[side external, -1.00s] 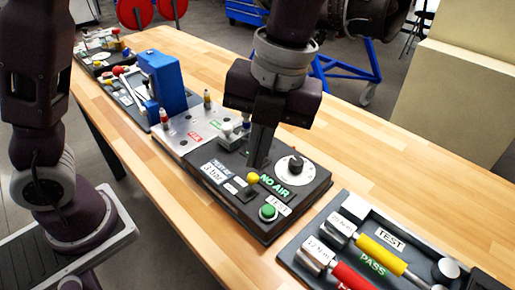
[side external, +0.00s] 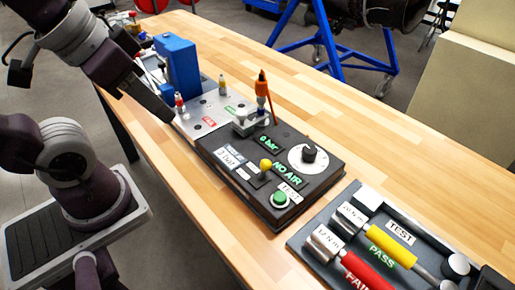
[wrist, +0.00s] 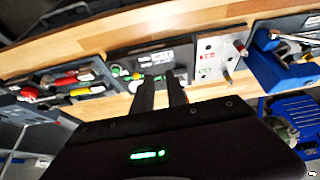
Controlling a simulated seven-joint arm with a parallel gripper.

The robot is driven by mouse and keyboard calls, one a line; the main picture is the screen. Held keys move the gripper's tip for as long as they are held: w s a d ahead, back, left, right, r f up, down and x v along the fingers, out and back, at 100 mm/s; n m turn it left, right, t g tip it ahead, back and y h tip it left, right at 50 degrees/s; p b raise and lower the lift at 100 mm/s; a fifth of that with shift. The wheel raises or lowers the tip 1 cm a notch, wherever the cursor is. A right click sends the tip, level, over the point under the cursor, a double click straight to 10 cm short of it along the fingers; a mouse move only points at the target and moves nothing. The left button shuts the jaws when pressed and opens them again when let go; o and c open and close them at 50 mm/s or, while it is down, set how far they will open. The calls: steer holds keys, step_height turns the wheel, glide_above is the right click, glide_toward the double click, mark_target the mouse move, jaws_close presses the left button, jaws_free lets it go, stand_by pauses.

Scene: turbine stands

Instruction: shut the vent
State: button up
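A black control panel (side external: 225,160) lies on the bench. It carries a yellow-knobbed lever (side external: 265,164), a black dial (side external: 309,153) on a white disc, a green button (side external: 280,199), and green "0 bar" and "NO AIR" readouts. I cannot read which control is the vent. An orange-topped upright fitting (side external: 262,88) stands on a small grey block at the panel's far end. My gripper (side external: 167,115) is left of the panel, clear of it. In the wrist view my gripper (wrist: 160,82) has its fingers apart and empty, with the panel (wrist: 165,62) beyond them.
A grey plate (side external: 204,118) with small coloured valves and a blue block (side external: 178,68) stand behind the panel. A tool tray (side external: 310,262) with yellow and red handles is at front right. Bare wood runs along the right.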

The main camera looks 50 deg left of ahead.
steer(key=o, duration=0.4)
steer(key=w+n+g, duration=0.1)
steer(key=w, duration=0.2)
steer(key=w+d+r+n+g+h, duration=0.1)
steer(key=w+n+g, duration=0.1)
steer(key=w+d+n+g, duration=0.1)
steer(key=w, duration=0.2)
steer(key=shift+w+d+r+n+g+h, duration=0.25)
steer(key=shift+w+r+n+g+h, duration=0.05)
steer(key=shift+r+g, duration=0.1)
steer(key=n+g, duration=0.6)
glide_toward(267, 161)
steer(key=f, duration=0.1)
steer(key=x, duration=0.6)
steer(key=shift+s+d+f, duration=0.15)
steer(key=shift+s+f, duration=0.1)
steer(key=shift+s, duration=0.05)
steer(key=shift+s+f, duration=0.2)
steer(key=shift+f, duration=0.25)
jaws_close()
